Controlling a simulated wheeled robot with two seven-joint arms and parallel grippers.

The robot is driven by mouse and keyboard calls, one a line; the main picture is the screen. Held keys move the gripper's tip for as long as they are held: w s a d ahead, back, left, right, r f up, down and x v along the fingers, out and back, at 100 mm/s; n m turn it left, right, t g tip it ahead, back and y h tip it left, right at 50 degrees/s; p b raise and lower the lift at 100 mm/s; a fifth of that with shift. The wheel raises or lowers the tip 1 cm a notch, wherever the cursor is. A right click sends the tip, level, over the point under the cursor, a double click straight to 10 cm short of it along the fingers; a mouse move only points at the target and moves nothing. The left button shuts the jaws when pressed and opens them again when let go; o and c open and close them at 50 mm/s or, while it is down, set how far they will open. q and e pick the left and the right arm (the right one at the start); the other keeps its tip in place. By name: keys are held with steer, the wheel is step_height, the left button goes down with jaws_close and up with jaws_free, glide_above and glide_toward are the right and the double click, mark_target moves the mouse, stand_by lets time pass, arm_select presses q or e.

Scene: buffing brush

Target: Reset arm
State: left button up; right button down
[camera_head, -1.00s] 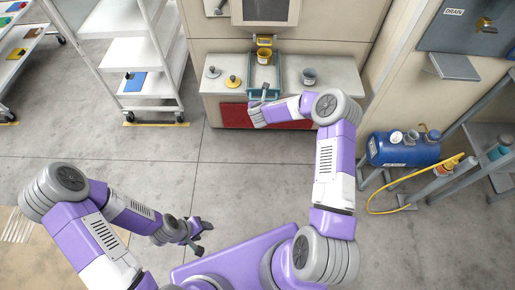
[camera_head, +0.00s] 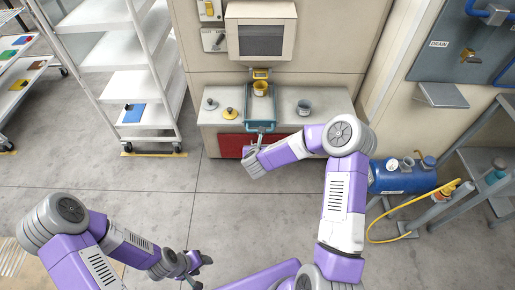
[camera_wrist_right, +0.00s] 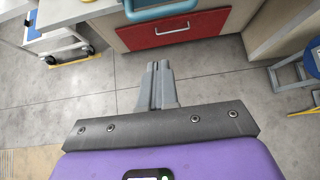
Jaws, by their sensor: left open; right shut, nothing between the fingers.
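My right gripper (camera_wrist_right: 158,84) is shut with nothing between its fingers in the right wrist view. In the head view it (camera_head: 259,141) is in front of the bench, near the front end of the blue tray (camera_head: 247,107), and its fingertips are small there. My left gripper (camera_head: 200,267) is open and empty at the bottom of the head view, low over the floor and far from the bench.
A bench (camera_head: 331,101) holds the tray with a yellow cup (camera_head: 261,88), a grey cup (camera_head: 304,107) and two small knobbed pieces. A red drawer front (camera_head: 231,145) is below. A white shelf rack (camera_head: 150,88) stands left, a blue tank (camera_head: 402,178) right.

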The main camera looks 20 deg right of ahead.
steer(key=s+a+f+n+g+y, duration=0.1)
steer(key=s+a+f+n+y, duration=0.2)
steer(key=s+a+f+n, duration=0.5)
steer(key=s+a+f+n+g+y, duration=0.1)
steer(key=s+a+n+g+y, duration=0.3)
steer(key=n, duration=0.9)
steer(key=s+f+n+g, duration=0.2)
steer(key=s+n, duration=0.6)
steer(key=s, duration=0.1)
steer(key=s+f+n+g+y, duration=0.1)
steer(key=s+f+n, duration=0.1)
steer(key=s+n, duration=0.6)
steer(key=shift+s+a+f+n+g+p, duration=0.2)
steer(key=shift+s+a+n+g+p, duration=0.15)
steer(key=shift+s, duration=0.2)
